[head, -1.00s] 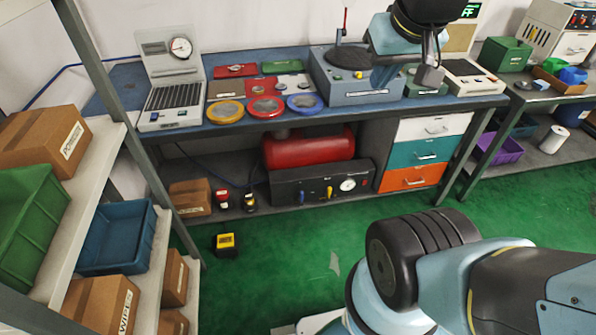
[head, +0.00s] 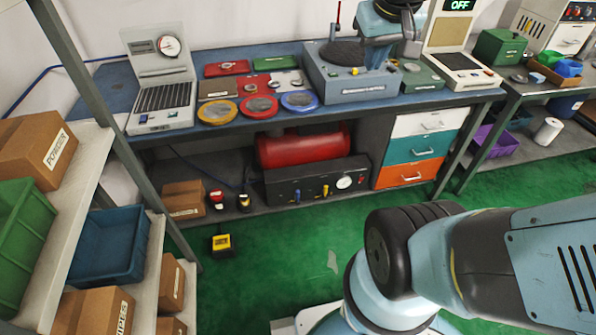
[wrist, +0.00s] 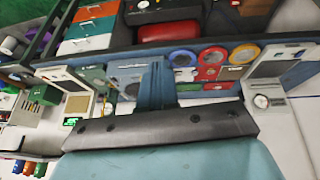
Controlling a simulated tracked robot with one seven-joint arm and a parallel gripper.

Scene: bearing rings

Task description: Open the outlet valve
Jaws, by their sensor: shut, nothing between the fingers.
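The red tank (head: 305,148) stands on the low shelf under the bench. In front of it is a black panel (head: 280,190) with a round white gauge (head: 344,182). Two small valve handles, a left one (head: 297,195) and a right one (head: 326,191), are on the panel's front; their labels are too small to read, so I cannot tell which is the outlet. My gripper is shut and empty in the wrist view (wrist: 157,68). In the head view its blue fingers point down above the bench top, well above and right of the panel.
The bench (head: 230,122) carries coloured rings, trays and a grey-blue machine (head: 352,88) near my gripper. Drawers (head: 408,150) stand right of the tank. A shelf rack (head: 85,170) is at the left. A yellow-black object (head: 221,241) lies on the green floor, otherwise open before the panel.

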